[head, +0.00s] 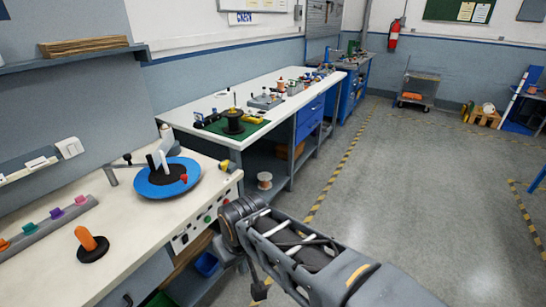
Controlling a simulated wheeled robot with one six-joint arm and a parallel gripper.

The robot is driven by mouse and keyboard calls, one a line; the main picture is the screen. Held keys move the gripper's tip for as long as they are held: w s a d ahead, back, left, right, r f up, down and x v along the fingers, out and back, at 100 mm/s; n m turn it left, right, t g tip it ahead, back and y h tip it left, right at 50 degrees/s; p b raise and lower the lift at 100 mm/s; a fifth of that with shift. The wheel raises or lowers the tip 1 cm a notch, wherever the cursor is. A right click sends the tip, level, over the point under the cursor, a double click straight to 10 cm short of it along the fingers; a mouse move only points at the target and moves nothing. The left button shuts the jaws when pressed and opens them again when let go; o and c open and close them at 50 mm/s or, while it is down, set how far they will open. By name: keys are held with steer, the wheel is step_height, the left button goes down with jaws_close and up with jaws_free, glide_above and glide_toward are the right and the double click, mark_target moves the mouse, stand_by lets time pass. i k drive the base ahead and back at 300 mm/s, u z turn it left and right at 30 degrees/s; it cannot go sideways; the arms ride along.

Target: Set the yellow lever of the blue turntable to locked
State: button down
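The blue turntable (150,188) is a flat blue disc with a dark centre, on the white bench at the left. A small yellow piece with a dark end (225,166), perhaps the lever, shows just right of the disc at the bench edge. Its setting is too small to read. My arm comes in from the lower right and its visible links end beside the bench front. My gripper's fingers do not show.
An orange peg on a black base (88,243) and a grey rack with coloured pegs (50,225) stand on the near bench (130,225). A grey tension arm (111,176) stands left of the disc. A second bench (290,95) holds a green mat (212,127). Floor at right is open.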

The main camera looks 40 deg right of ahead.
mark_target(224, 165)
steer(key=z, duration=0.45)
steer(key=i, duration=1.1)
steer(key=u, duration=0.4)
